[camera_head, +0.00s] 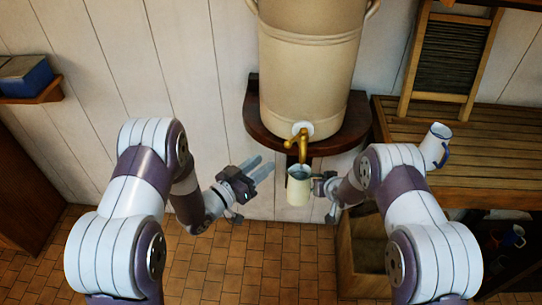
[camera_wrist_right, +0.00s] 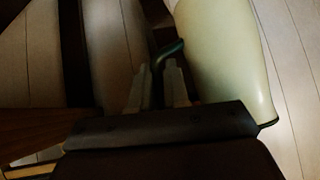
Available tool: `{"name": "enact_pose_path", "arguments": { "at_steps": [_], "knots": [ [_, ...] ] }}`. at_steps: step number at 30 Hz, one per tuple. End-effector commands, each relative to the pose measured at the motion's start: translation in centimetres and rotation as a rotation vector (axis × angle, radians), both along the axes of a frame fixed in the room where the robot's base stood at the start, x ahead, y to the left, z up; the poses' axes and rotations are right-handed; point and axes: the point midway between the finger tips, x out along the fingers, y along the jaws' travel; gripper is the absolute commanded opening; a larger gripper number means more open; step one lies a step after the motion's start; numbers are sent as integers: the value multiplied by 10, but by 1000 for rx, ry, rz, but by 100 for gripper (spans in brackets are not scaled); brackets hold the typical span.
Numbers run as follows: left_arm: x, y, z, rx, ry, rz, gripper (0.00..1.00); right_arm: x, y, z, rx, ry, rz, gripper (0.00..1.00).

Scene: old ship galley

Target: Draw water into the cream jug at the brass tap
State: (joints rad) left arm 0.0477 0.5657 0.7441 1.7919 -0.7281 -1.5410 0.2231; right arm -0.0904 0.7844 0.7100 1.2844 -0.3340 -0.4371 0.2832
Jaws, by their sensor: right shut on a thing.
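The cream jug (camera_head: 299,190) is upright below the brass tap (camera_head: 299,143), its open mouth a little under the spout. The tap is on the front of a large cream stoneware urn (camera_head: 310,75). My right gripper (camera_head: 317,186) is shut on the jug's handle, on the jug's right side. In the right wrist view the jug's pale body (camera_wrist_right: 225,55) and dark-edged handle (camera_wrist_right: 163,58) show, with the handle between the fingers. I cannot tell whether water runs or is in the jug. My left gripper (camera_head: 262,168) is open and empty, left of the jug.
The urn stands on a dark wooden wall shelf (camera_head: 256,125). A slatted wooden counter (camera_head: 470,150) at right holds a white-and-blue jug (camera_head: 435,146) and a washboard (camera_head: 452,50). A wooden bin (camera_head: 362,245) stands below. The tiled floor at front is clear.

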Motion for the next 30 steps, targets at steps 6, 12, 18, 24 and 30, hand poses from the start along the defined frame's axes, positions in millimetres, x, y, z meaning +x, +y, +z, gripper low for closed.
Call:
{"name": "enact_pose_path", "arguments": {
  "at_steps": [6, 12, 18, 24, 30],
  "knots": [
    [-2, 1, 0, 1, -1, 0, 38, 1, 0, 1, 0, -2, 0, 0],
    [-1, 0, 0, 4, 2, -3, 15, 1, 0, 1, 0, -2, 0, 0],
    [19, -38, -17, 172, 122, -66, 0, 1, 0, 1, 0, -2, 0, 0],
    [44, -99, -27, 538, 354, -78, 0, 1, 0, 1, 0, -2, 0, 0],
    [36, -134, 17, 852, 535, 56, 0, 1, 0, 1, 1, -3, 0, 0]
  ]
}}
